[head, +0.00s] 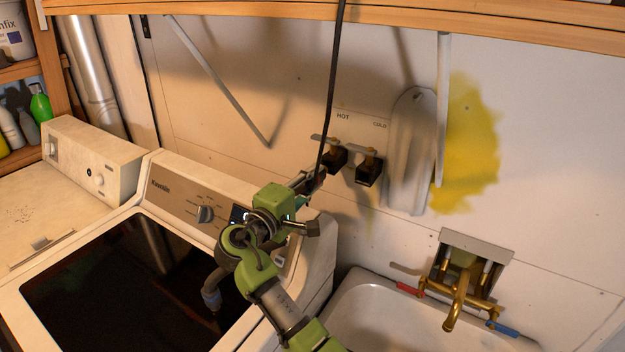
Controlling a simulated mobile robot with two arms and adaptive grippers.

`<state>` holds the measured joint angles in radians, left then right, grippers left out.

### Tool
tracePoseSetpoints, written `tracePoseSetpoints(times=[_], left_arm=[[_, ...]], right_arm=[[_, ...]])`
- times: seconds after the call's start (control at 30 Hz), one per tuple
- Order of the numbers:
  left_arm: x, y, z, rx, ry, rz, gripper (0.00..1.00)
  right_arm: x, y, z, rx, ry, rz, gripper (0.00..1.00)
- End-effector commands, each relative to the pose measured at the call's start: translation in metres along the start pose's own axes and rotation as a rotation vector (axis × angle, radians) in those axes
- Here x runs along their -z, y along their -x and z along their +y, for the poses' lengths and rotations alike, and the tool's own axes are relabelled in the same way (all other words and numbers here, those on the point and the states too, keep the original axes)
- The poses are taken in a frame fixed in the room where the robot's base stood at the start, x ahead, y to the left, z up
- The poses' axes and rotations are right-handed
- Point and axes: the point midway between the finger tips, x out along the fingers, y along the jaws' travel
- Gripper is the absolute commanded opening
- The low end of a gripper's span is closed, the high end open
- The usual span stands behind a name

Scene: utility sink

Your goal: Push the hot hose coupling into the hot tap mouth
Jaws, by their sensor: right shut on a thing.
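The hot tap (335,158) is on the wall under the HOT label, with a light lever above its dark mouth. A dark hose (334,80) hangs from above and runs down past the left side of this tap to my right gripper (314,182). My right gripper is shut at the hose's lower end, just below and left of the hot tap. The hot hose coupling is mostly hidden by the fingers. I cannot tell whether it touches the tap mouth. My left gripper is not in view.
The cold tap (369,170) sits close on the right of the hot tap. A washing machine (167,190) with a dark lid stands below left. A white sink (385,325) with a brass faucet (459,290) is at lower right. A pale sleeve-like object (409,150) is on the wall.

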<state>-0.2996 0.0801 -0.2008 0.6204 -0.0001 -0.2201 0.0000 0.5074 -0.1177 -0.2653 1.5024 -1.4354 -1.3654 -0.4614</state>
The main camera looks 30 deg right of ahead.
Motion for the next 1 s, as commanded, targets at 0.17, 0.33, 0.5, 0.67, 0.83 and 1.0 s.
tracePoseSetpoints(times=[0.17,0.33,0.5,0.67,0.83,1.0], left_arm=[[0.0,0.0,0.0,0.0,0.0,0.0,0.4],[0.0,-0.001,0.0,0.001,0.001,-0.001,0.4],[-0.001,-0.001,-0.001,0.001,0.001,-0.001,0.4],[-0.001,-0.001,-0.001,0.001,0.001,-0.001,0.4],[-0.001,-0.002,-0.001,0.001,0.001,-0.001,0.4],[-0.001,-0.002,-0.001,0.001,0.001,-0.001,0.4]], right_arm=[[0.0,0.0,0.001,-0.001,0.0,0.0,0.0],[0.0,0.0,0.001,-0.001,-0.001,0.0,0.0],[0.0,0.0,0.001,-0.001,0.0,0.0,0.0],[0.0,-0.003,0.0,-0.001,0.0,0.0,0.0],[0.0,-0.007,0.0,-0.001,0.0,0.0,0.0],[0.0,-0.011,0.0,-0.001,0.0,0.001,0.0]])
